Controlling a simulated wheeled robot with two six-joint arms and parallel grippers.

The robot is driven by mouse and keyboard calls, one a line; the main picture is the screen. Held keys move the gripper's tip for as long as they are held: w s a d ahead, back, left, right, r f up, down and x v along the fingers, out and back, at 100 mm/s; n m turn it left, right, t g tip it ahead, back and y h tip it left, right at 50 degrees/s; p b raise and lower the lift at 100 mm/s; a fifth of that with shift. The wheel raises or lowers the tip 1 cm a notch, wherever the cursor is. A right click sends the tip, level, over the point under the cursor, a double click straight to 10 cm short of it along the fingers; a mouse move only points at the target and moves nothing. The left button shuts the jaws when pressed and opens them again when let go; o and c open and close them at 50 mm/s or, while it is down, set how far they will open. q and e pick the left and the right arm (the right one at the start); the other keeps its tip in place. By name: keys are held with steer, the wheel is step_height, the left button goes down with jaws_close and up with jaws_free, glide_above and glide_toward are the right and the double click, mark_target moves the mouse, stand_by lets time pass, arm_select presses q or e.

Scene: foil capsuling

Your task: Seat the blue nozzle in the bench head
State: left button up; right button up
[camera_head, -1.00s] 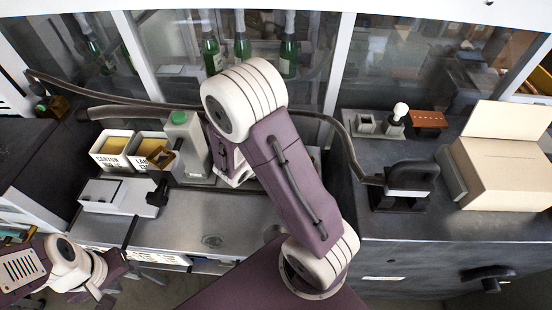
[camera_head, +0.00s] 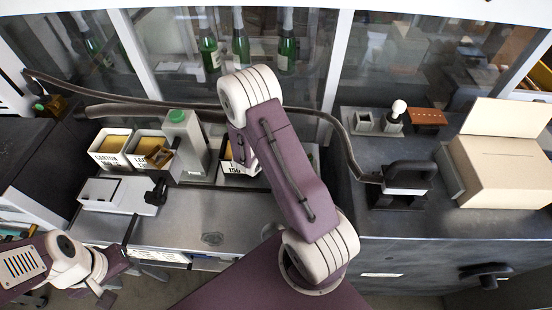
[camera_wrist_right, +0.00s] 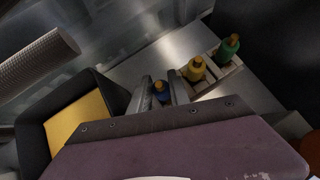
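The blue nozzle (camera_wrist_right: 160,93) shows in the right wrist view between the two fingers of my right gripper (camera_wrist_right: 160,80). It is in line with a yellow nozzle (camera_wrist_right: 196,69) and a green nozzle (camera_wrist_right: 228,46) in a pale rack. I cannot tell whether the fingers touch it. In the head view my right arm hides this gripper and the nozzles. A dark block with a black handle (camera_head: 405,178) stands at the hose's right end; I cannot tell whether it is the bench head. My left gripper (camera_head: 117,280) is low at the left, away from these; its finger opening is unclear.
Two labelled bins (camera_head: 112,162) and a grey post with a green top (camera_head: 184,135) stand at the left. A dark hose (camera_head: 215,107) runs along the back. An open carton (camera_head: 500,170) is at the right. The front worktop (camera_head: 205,215) is largely clear.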

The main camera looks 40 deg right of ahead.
jaws_close()
